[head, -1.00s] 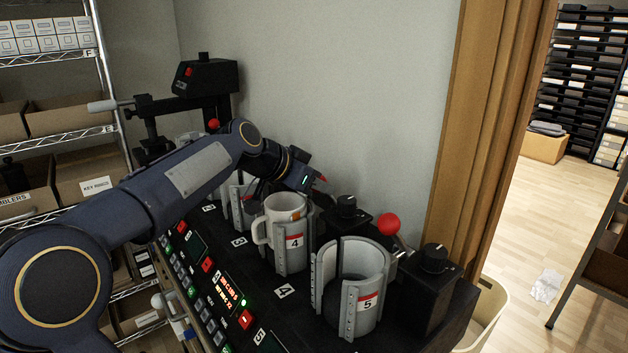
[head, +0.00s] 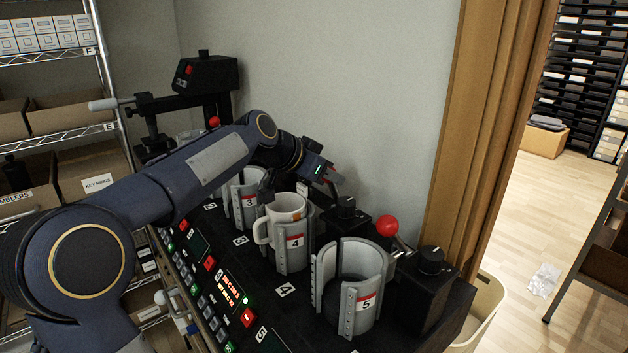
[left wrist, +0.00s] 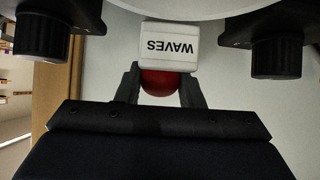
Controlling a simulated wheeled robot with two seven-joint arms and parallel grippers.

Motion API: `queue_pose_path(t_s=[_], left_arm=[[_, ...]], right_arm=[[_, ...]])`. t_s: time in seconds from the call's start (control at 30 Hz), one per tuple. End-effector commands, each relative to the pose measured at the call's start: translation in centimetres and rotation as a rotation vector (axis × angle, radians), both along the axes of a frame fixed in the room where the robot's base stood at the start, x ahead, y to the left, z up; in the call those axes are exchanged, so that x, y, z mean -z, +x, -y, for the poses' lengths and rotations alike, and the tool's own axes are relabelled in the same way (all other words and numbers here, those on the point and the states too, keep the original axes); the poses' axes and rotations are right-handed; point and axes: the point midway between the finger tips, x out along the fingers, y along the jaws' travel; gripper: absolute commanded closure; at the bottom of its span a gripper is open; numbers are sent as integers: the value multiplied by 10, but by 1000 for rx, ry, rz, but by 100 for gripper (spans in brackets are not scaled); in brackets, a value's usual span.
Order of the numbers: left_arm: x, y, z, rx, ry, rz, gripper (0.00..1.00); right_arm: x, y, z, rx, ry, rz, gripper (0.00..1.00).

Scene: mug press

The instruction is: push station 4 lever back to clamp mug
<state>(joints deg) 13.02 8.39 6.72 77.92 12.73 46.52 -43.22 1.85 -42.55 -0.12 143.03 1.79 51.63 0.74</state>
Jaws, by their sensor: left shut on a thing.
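The white mug (head: 287,207) stands upright in the grey clamp shell of station 4 (head: 293,250), its handle toward the left. My left gripper (head: 332,180) is behind the mug, near the wall. In the left wrist view my left gripper (left wrist: 160,78) is shut on the red ball knob (left wrist: 160,84) of a lever, which appears to be station 4's. The lever's rod is hidden. A white block-like surface (left wrist: 168,46) with the upside-down word "WAVES" shows just beyond the knob. Whether the shell presses on the mug cannot be told.
Station 5's empty shell (head: 352,285) and its red lever knob (head: 387,225) are to the right. Station 3's shell (head: 247,195) is to the left. Black dial posts (head: 347,212) stand behind. The wall (head: 330,80) is close behind my gripper.

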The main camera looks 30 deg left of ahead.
Motion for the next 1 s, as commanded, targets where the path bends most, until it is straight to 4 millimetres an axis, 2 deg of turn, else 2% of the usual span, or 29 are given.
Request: queue_pose_path(t_s=[0.27,0.5,1.0], left_arm=[[-7,14,7,2,-1,3,76],[-8,26,11,1,-1,3,76],[-9,34,14,1,-1,2,76]], right_arm=[[-9,0,0,0,0,0,36],[-8,0,0,0,0,0,36],[-8,0,0,0,0,0,36]])
